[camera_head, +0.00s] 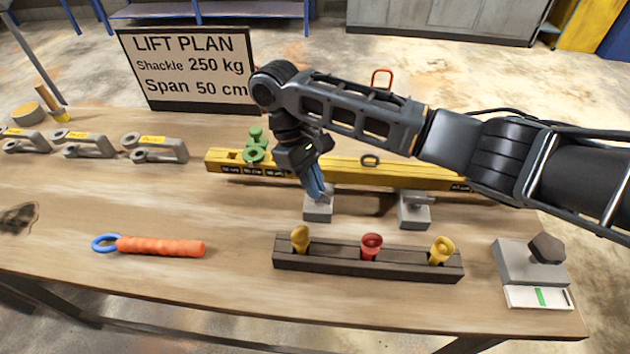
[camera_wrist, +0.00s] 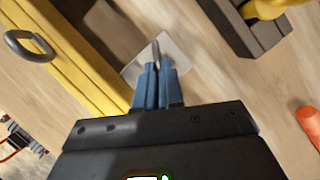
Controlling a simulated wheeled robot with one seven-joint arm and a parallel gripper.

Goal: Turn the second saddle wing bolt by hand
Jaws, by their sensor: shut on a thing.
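Two grey saddle blocks stand on the bench in front of the yellow beam (camera_head: 380,168). The left saddle (camera_head: 318,213) is under my gripper (camera_head: 320,193), whose blue fingers point down. The right saddle (camera_head: 414,219) carries a grey wing bolt (camera_head: 418,201) in plain view, with nothing touching it. In the wrist view my gripper (camera_wrist: 158,72) is shut on the thin grey wing bolt (camera_wrist: 156,50) of the left saddle (camera_wrist: 178,52). The fingers hide most of this bolt, so its turn angle is unclear.
A dark rack (camera_head: 330,261) with yellow and red eye bolts stands in front of the saddles. Green pieces (camera_head: 256,147) sit on the beam's left part. Shackles (camera_head: 155,149) lie at left, an orange-handled tool (camera_head: 160,246) front left, a grey block (camera_head: 528,262) at right.

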